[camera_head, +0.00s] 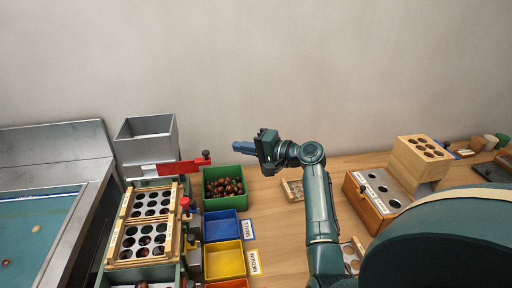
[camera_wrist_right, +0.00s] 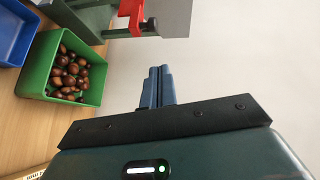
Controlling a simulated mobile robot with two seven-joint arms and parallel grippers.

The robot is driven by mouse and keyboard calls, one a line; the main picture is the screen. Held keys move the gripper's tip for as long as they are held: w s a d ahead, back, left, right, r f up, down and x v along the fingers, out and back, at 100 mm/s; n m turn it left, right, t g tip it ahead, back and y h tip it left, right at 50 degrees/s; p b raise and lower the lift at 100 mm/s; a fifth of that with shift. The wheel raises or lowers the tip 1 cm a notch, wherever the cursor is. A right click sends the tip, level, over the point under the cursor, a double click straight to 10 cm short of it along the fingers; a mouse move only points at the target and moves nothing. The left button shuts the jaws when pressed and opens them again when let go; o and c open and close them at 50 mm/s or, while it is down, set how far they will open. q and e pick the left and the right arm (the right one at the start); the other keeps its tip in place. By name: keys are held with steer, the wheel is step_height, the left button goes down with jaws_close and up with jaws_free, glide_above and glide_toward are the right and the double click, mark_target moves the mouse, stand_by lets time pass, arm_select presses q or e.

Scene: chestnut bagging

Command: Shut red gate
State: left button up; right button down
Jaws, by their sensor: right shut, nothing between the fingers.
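The red gate (camera_head: 184,166) is a flat red bar with a dark knob, below the grey metal hopper (camera_head: 147,137) at the left in the head view. Part of the red gate (camera_wrist_right: 133,17) and its knob show at the top of the right wrist view. My right gripper (camera_head: 236,147) is shut and empty, above and to the right of the gate, apart from it. In the right wrist view its blue fingers (camera_wrist_right: 158,84) lie together. How far the gate is inserted under the hopper I cannot tell. My left gripper is not in view.
A green bin (camera_head: 225,197) of chestnuts stands below the gate's knob end, with blue (camera_head: 222,226) and yellow (camera_head: 225,262) bins in front. A wooden sorting tray (camera_head: 146,219) lies left of them. A wooden block with holes (camera_head: 420,160) stands right.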

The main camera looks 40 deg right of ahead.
mark_target(184, 164)
steer(key=w+a+f+p, duration=0.1)
steer(key=w+a, duration=0.2)
steer(key=a, duration=0.2)
steer(key=shift+w, duration=0.15)
steer(key=shift+f, duration=0.1)
steer(key=a, duration=0.1)
steer(key=w+a, duration=0.1)
steer(key=a, duration=0.1)
steer(key=w+a, duration=0.1)
steer(key=a, duration=0.1)
steer(key=shift+w, duration=0.2)
steer(key=shift+a, duration=0.15)
